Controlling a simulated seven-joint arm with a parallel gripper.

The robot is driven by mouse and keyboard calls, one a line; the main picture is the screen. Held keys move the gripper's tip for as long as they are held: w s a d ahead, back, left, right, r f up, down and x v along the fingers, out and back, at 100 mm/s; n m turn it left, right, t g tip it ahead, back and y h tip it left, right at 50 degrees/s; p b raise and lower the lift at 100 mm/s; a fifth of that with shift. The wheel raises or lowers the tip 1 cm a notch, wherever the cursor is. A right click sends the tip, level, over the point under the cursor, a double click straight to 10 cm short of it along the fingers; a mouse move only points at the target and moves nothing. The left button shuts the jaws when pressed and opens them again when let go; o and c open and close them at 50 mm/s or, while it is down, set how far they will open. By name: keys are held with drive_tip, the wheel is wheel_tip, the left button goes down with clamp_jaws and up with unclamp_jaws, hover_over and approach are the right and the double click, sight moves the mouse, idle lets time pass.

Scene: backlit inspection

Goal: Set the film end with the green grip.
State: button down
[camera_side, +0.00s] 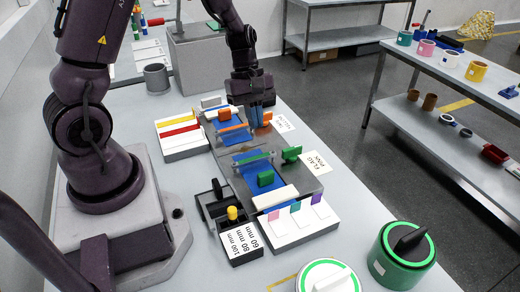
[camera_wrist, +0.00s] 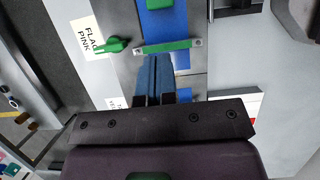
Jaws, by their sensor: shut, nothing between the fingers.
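My gripper (camera_side: 256,124) is shut and empty above the plate, between the orange and green fittings; its blue-grey fingers also show in the wrist view (camera_wrist: 155,62). A green upright grip (camera_side: 265,179) stands on a blue film strip (camera_side: 247,168) toward the near side. It shows partly at the top edge of the wrist view (camera_wrist: 155,3), on the film (camera_wrist: 160,22). A green cross bar (camera_wrist: 168,47) spans the film just beyond my fingertips. A green knob (camera_side: 291,153) sits beside the bar and appears left of it in the wrist view (camera_wrist: 113,45). My fingers hide some film.
A "FLAG PINK" card (camera_side: 313,163) lies by the green knob. A white tray with coloured flags (camera_side: 295,225), a black box with a yellow knob (camera_side: 238,240) and a tray with red and yellow strips (camera_side: 180,137) surround the plate. Green round devices (camera_side: 402,255) stand near front right.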

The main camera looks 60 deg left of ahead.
sight(268, 171)
drive_tip(key=x, duration=0.9)
drive_tip(key=shift+d+f, duration=0.15)
drive_tip(key=shift+f, duration=0.25)
drive_tip(key=shift+d, duration=1.05)
drive_tip(key=a+v, duration=0.1)
drive_tip(key=v, duration=0.9)
drive_tip(key=x, duration=1)
drive_tip(key=shift+w+d+f, duration=0.1)
drive_tip(key=shift+w, duration=0.15)
